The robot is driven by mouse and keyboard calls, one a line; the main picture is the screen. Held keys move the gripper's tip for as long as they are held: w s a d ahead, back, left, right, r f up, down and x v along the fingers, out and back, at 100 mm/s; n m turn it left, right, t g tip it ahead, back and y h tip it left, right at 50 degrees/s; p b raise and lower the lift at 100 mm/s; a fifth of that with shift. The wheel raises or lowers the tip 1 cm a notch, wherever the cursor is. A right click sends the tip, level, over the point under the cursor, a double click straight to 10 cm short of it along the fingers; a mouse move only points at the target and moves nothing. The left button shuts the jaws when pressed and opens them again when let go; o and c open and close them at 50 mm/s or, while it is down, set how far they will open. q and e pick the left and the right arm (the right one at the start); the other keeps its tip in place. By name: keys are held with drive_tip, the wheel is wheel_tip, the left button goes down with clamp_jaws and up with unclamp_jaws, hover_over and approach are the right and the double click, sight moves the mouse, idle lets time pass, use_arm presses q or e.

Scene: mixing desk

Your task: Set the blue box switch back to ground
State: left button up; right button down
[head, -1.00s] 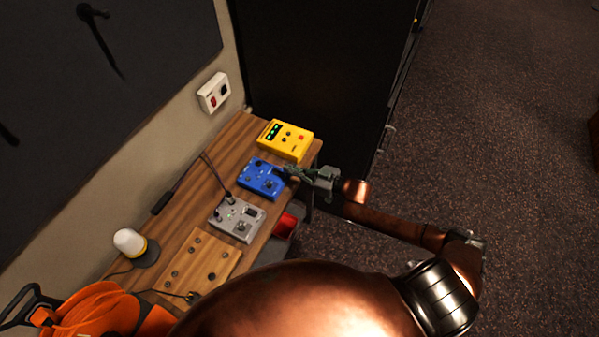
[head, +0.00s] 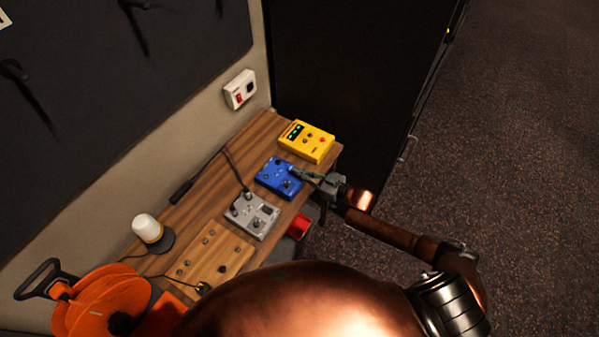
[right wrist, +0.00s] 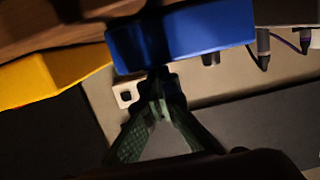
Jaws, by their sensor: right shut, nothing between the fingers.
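The blue box (head: 275,179) lies on the wooden desk between the yellow box and the grey box. It has small knobs on its top; which one is the ground switch, and its position, is too small to tell. My right gripper (head: 296,171) reaches in from the right, its fingertips over the right part of the blue box. In the right wrist view the blue box (right wrist: 185,40) fills the top middle, and the shut, empty fingers of the right gripper (right wrist: 158,85) point at its edge. I cannot tell whether they touch. My left gripper is not in view.
The yellow box (head: 308,141) stands behind the blue box and the grey box (head: 252,215) in front. A wooden panel (head: 214,256), a white lamp (head: 147,228) and an orange cable reel (head: 105,305) are nearer. A wall socket (head: 240,90) is behind. A black cabinet (head: 350,70) stands at the far end.

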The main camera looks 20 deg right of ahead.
drive_tip(key=shift+r+p, duration=0.15)
drive_tip(key=shift+p, duration=0.2)
drive_tip(key=shift+f, duration=0.25)
drive_tip(key=shift+r+p, duration=0.4)
drive_tip(key=shift+r, duration=0.15)
drive_tip(key=r+p, duration=0.1)
drive_tip(key=r, duration=0.1)
drive_tip(key=r+p, duration=0.1)
drive_tip(key=p, duration=0.1)
drive_tip(key=shift+w+a+r, duration=0.2)
drive_tip(key=shift+r, duration=0.2)
drive_tip(key=shift+s+d+f+b, duration=0.15)
drive_tip(key=shift+s+d+b, duration=0.15)
drive_tip(key=shift+s+d, duration=0.45)
drive_tip(key=s+d+r, duration=0.3)
drive_tip(key=s+d, duration=0.1)
drive_tip(key=s, duration=0.2)
drive_tip(key=shift+d+b, duration=0.15)
drive_tip(key=shift+b, duration=0.3)
